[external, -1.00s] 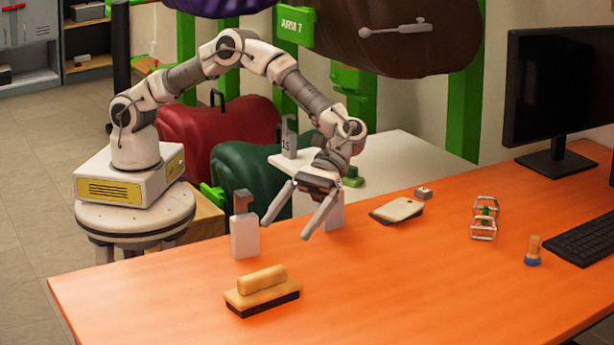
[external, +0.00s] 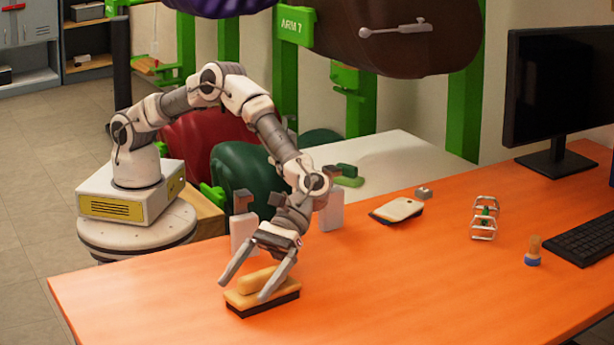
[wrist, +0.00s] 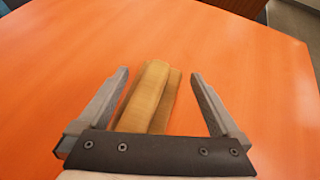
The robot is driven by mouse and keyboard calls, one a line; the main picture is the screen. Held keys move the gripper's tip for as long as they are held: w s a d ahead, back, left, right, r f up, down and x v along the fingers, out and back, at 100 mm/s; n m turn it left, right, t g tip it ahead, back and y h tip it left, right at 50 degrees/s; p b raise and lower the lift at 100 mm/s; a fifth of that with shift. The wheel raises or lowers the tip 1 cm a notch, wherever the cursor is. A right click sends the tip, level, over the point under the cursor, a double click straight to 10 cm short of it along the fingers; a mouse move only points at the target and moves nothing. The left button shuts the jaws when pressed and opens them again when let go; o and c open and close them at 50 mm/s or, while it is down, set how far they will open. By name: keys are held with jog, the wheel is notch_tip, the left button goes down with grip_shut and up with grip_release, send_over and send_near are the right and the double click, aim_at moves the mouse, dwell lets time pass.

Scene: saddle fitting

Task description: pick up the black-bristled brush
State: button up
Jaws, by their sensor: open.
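The black-bristled brush (external: 245,301) lies on the orange table near its front left, bristles down, with a tan wooden back and a raised wooden grip. My gripper (external: 243,290) is open above the brush, its two fingers reaching down toward the wooden grip. In the wrist view the wooden brush (wrist: 150,98) lies between the spread fingers of my gripper (wrist: 160,80), with orange table showing on both sides. The black bristles are hidden in the wrist view. I see no contact between fingers and brush, though the external view leaves the exact height unclear.
The table's middle front is clear.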

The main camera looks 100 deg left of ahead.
jog(key=shift+s+d+f, duration=0.1)
jog(key=shift+d, duration=0.2)
jog(key=c, duration=1.3)
